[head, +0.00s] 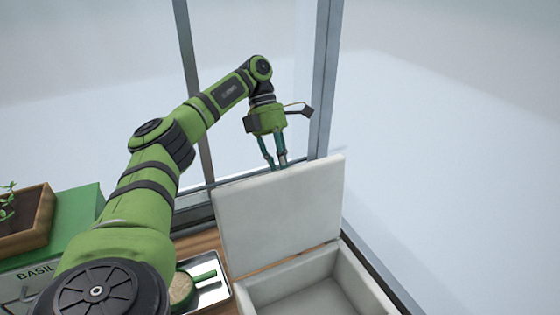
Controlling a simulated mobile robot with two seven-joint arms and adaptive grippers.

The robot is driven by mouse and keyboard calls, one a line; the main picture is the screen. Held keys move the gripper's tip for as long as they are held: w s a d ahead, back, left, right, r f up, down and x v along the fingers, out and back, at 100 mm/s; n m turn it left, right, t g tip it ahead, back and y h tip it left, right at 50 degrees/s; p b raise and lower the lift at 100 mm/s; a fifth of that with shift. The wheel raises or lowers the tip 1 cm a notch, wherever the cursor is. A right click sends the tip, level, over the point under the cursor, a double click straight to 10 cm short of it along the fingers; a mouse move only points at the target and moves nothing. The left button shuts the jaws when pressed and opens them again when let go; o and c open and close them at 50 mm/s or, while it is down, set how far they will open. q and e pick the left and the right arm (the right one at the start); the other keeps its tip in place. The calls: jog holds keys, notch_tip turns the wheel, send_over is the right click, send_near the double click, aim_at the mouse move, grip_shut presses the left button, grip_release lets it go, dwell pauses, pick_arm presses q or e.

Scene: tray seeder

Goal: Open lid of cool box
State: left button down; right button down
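The cool box (373,287) is a pale box at the bottom right, and its inside shows from above. Its pale lid (280,217) stands raised, close to upright, along the box's far left side. My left gripper (277,167) points down at the lid's top edge. Its two fingers run close together, and their tips meet the edge in the picture. I cannot tell whether they touch the lid or sit just behind it, nor whether they are open or shut. My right gripper is not in view.
A metal tray (222,291) with a green-handled round tool (183,287) lies left of the box on a wooden surface. A wooden planter (38,222) and a green box labelled BASIL (75,222) stand at the left. Window frame posts (325,75) rise behind the lid.

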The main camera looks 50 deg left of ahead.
pick_arm(q)
jog(key=shift+s+f, duration=0.15)
jog(key=shift+f, duration=0.5)
jog(key=c, duration=1.2)
grip_release()
jog(key=shift+o, duration=0.2)
notch_tip(320, 180, up, 10)
jog(key=shift+w, duration=0.35)
